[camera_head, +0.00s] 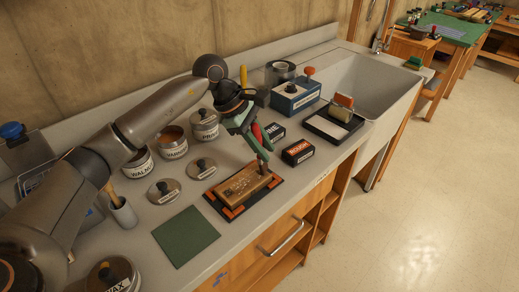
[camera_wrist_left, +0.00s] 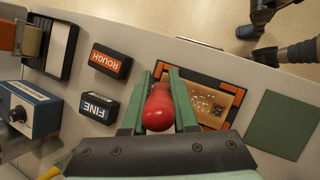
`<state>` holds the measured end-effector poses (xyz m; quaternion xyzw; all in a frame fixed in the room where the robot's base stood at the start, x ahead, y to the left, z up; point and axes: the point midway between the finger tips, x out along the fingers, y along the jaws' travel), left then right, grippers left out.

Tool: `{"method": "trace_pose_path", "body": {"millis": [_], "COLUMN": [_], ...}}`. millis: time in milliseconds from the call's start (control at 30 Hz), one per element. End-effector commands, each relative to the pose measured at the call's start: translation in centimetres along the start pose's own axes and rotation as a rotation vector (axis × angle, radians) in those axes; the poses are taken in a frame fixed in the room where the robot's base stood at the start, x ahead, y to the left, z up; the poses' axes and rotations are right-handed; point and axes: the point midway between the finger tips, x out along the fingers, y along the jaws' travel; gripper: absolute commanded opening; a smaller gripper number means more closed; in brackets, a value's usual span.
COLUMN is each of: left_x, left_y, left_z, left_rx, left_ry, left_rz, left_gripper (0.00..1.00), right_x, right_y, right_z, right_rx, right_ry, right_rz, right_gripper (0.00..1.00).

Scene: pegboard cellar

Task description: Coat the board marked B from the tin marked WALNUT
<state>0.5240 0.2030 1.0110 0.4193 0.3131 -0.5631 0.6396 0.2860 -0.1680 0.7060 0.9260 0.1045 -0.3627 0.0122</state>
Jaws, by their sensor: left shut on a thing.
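My left gripper (camera_head: 257,138) is shut on a brush with a red handle (camera_wrist_left: 158,107), above a wooden board (camera_head: 243,183). The brush's lower end reaches the board's right end; I cannot tell if it touches. The board lies in a dark holder with orange corners (camera_head: 234,213). In the wrist view the board (camera_wrist_left: 213,101) has pale specks; no letter B is readable. The tin marked WALNUT (camera_head: 138,168) stands at the left, partly behind my arm. Its contents are hidden. My right gripper is not in view.
VARNISH (camera_head: 173,150) and PRIMER (camera_head: 205,129) tins stand behind two loose lids (camera_head: 164,191). FINE (camera_head: 272,131) and ROUGH (camera_head: 297,152) blocks lie right of the board. A green mat (camera_head: 186,236) lies at the front; a sink (camera_head: 372,85) is at the right.

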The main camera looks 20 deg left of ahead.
Motion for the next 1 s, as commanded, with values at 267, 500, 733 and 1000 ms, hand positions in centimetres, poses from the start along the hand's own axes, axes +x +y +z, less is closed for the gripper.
{"method": "trace_pose_path", "body": {"millis": [267,500,733,1000], "left_x": [-0.2,-0.6,-0.9,-1.3], "left_y": [-0.9,-1.7,-2.8,-3.9], "left_z": [-0.3,-0.5,-0.9,-1.3], "left_rx": [0.0,0.0,-0.001,0.0], "left_ry": [0.002,0.001,0.001,0.002], "left_rz": [-0.002,-0.002,-0.002,0.0], "left_gripper": [0.0,0.0,0.0,0.0], "right_x": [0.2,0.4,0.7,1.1], "right_y": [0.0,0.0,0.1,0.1], "right_z": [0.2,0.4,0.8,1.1], "right_rx": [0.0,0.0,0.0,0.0], "right_ry": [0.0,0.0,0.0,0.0], "right_rz": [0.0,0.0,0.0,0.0], "right_gripper": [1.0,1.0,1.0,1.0]}}
